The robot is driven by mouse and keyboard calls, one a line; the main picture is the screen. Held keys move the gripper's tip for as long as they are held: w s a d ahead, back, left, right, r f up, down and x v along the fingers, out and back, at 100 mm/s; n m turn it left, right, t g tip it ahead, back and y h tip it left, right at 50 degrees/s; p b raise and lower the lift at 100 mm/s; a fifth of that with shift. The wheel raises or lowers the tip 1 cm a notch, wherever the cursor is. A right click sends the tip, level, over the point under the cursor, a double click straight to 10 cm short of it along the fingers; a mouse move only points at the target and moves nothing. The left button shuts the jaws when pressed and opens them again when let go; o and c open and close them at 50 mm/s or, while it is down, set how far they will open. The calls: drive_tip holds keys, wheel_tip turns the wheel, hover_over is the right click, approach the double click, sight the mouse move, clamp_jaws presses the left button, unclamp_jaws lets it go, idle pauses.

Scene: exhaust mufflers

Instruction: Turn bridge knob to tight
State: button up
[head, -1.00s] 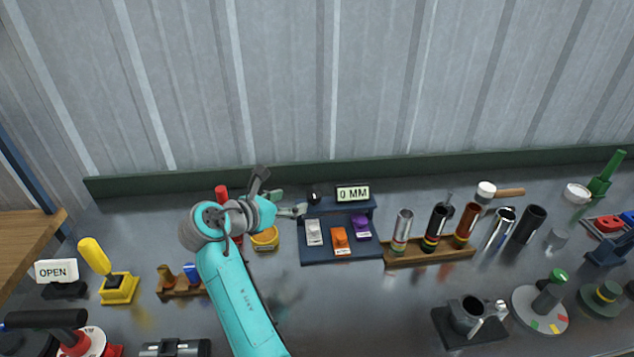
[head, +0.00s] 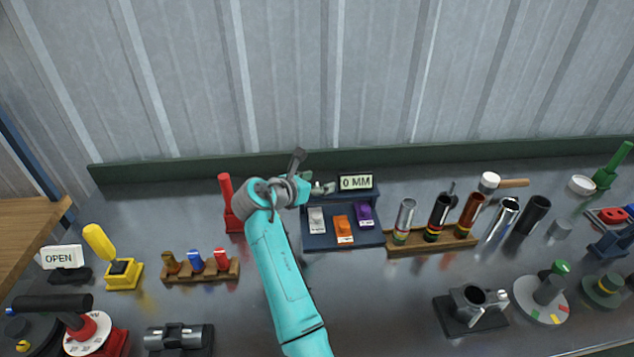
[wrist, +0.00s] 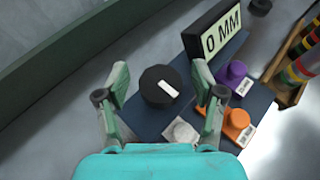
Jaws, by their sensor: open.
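A round black knob (wrist: 158,82) with a white pointer mark sits on the dark blue panel (wrist: 142,118), left of the 0 MM display (wrist: 219,32) in the wrist view. No label naming the knob is readable. My gripper (wrist: 163,93) is open, with one finger on each side of the knob and a visible gap to each. In the head view my gripper (head: 318,188) is at the left end of the display (head: 356,183) and hides most of the knob. Whether the fingertips are down at the knob's height is hard to tell.
White (head: 317,219), orange (head: 343,229) and purple (head: 364,214) blocks lie on the panel, close to my gripper. A red upright handle (head: 227,197) stands to the left. A wooden rack (head: 431,243) with several tubes stands to the right. The green wall ledge (wrist: 55,85) runs behind.

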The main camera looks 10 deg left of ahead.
drive_tip(key=shift+c, duration=0.2)
drive_tip(key=c, duration=1.1)
drive_tip(key=shift+h, duration=0.3)
drive_tip(key=shift+r+m+g+h, duration=0.1)
drive_tip(key=shift+m+g+h, duration=0.7)
drive_tip(key=shift+m+h, duration=0.4)
drive_tip(key=shift+m+g+h, duration=0.8)
drive_tip(key=shift+m+g, duration=0.3)
drive_tip(key=shift+m, duration=0.2)
drive_tip(key=shift+m+g, duration=0.5)
